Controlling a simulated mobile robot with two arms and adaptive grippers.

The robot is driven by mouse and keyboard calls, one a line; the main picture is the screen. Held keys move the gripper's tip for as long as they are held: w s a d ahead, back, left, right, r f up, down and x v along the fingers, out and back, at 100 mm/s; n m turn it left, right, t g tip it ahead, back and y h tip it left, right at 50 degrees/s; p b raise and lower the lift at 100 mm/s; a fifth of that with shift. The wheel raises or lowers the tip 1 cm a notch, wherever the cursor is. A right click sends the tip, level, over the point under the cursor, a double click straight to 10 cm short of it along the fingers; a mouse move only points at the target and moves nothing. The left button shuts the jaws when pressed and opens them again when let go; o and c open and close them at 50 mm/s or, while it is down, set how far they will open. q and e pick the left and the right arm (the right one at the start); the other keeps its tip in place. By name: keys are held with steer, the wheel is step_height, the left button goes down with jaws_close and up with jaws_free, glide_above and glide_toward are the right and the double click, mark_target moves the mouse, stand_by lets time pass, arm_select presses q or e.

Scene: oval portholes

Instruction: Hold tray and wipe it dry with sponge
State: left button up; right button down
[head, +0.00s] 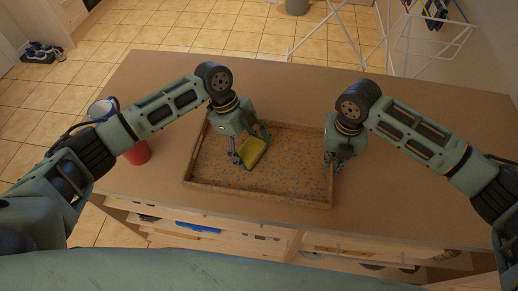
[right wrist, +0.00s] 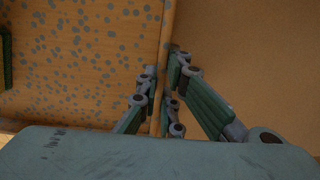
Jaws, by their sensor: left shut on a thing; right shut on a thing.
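The tray (head: 288,190) is a shallow brown rectangle with raised rims and a speckled floor, lying flat on the brown table. I cannot tell whether the sponge touches the tray floor. My right gripper (head: 335,162) is shut on the tray's right rim. In the right wrist view the rim (right wrist: 166,60) runs between its fingers (right wrist: 168,100), and bluish-grey spots (right wrist: 80,45) cover the tray floor.
The brown table (head: 420,150) is clear right of the tray and behind it. A red cup (head: 138,153) and a blue-and-white container (head: 102,109) stand at the table's left. Open shelves (head: 200,227) lie below the front edge. A white drying rack (head: 340,35) stands behind.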

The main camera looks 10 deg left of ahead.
mark_target(282, 163)
arm_select(q)
steer(key=shift+a, duration=0.65)
steer(key=shift+d+r, duration=0.15)
steer(key=shift+d, duration=4.5)
steer(key=shift+a+f, duration=0.2)
steer(key=shift+a, duration=1.2)
steer(key=shift+a+f, duration=0.15)
steer(key=shift+a, duration=1.25)
steer(key=shift+a+r, duration=0.1)
steer(key=shift+a, duration=1.75)
steer(key=shift+d+r, duration=0.15)
steer(key=shift+d, duration=4.45)
steer(key=shift+a, duration=4.45)
steer(key=shift+s+d+f, duration=0.1)
steer(key=shift+d+f, duration=0.05)
steer(key=shift+d, duration=2.15)
steer(key=shift+s+d+f, duration=0.1)
steer(key=shift+d, duration=2.2)
